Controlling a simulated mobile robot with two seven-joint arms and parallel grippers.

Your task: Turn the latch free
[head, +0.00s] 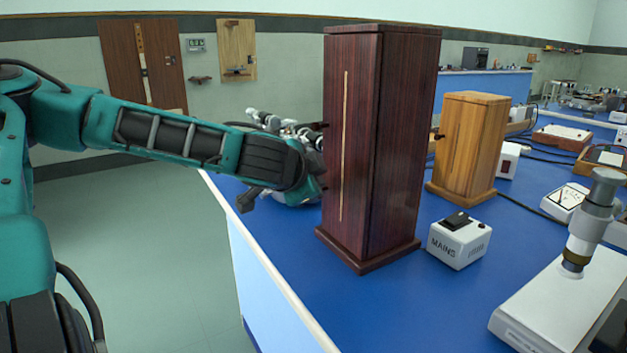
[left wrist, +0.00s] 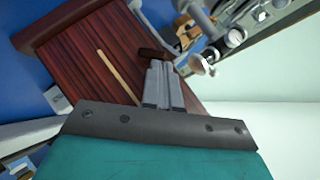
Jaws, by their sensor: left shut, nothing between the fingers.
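A tall dark reddish-brown wooden cabinet (head: 397,140) stands upright on the blue bench in the head view. A small dark latch (head: 311,127) sticks out from its far left side. In the left wrist view the cabinet (left wrist: 85,55) appears tilted, and the latch (left wrist: 153,54) is a short dark brown bar on its face. My left gripper (left wrist: 158,66) is shut and empty, its fingertips right at the latch. I cannot tell whether they touch it. In the head view my left arm reaches to the cabinet's far left side, and the fingertips are not clear there. My right gripper is not in view.
A lighter wooden cabinet (head: 470,145) stands behind on the blue bench (head: 400,310). A white MAINS box (head: 459,240) sits beside the dark cabinet. A microscope-like instrument (head: 575,245) on a white base fills the right front. Open floor (head: 140,240) lies left of the bench.

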